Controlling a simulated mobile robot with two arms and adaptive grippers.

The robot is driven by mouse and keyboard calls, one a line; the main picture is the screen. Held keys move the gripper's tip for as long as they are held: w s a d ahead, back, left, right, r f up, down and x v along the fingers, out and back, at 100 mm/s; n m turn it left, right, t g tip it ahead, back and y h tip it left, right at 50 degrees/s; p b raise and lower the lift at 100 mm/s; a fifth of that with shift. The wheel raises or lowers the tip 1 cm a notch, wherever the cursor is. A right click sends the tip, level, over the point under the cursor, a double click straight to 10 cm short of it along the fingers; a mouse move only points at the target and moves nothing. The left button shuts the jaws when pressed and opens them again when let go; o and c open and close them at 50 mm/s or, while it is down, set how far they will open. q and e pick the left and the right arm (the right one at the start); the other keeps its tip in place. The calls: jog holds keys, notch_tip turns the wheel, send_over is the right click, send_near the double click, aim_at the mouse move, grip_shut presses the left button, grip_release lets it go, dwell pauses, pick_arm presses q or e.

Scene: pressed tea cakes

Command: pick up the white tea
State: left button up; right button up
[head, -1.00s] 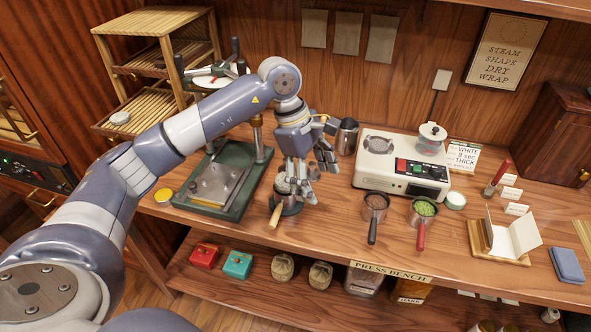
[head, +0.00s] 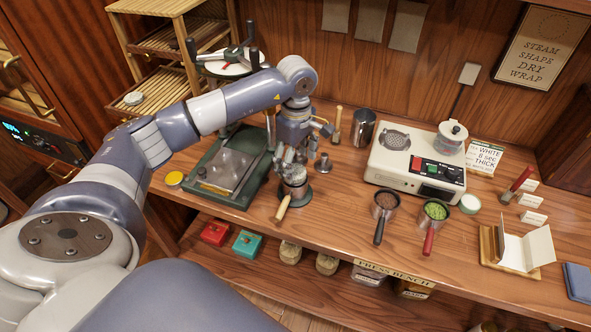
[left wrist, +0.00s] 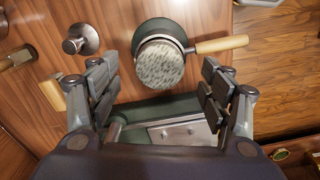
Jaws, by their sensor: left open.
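The white tea (head: 294,174) is a pale, speckled heap in a round metal cup with a light wooden handle, on a dark green round base on the bench. In the left wrist view the white tea (left wrist: 160,65) lies just ahead of the fingers, roughly midway between them, with its handle (left wrist: 222,44) pointing right. My left gripper (head: 291,158) is above and just behind the cup in the head view, partly covering it. Its fingers (left wrist: 158,88) are spread and empty. I cannot tell whether any finger touches the cup. My right gripper is not in view.
A green-based press (head: 215,185) stands left of the cup. Farther right are a steamer (head: 415,165), a brown tea cup (head: 384,205) and a green tea cup (head: 434,212).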

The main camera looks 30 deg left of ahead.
aim_at(295, 174)
pick_arm(q)
notch_tip(295, 174, down, 2)
jog(key=shift+s, duration=0.1)
jog(key=shift+f, duration=0.25)
jog(key=shift+c, duration=1.3)
jog(key=c, duration=0.7)
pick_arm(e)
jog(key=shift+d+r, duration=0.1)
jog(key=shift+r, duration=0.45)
pick_arm(q)
jog(key=shift+r, duration=0.1)
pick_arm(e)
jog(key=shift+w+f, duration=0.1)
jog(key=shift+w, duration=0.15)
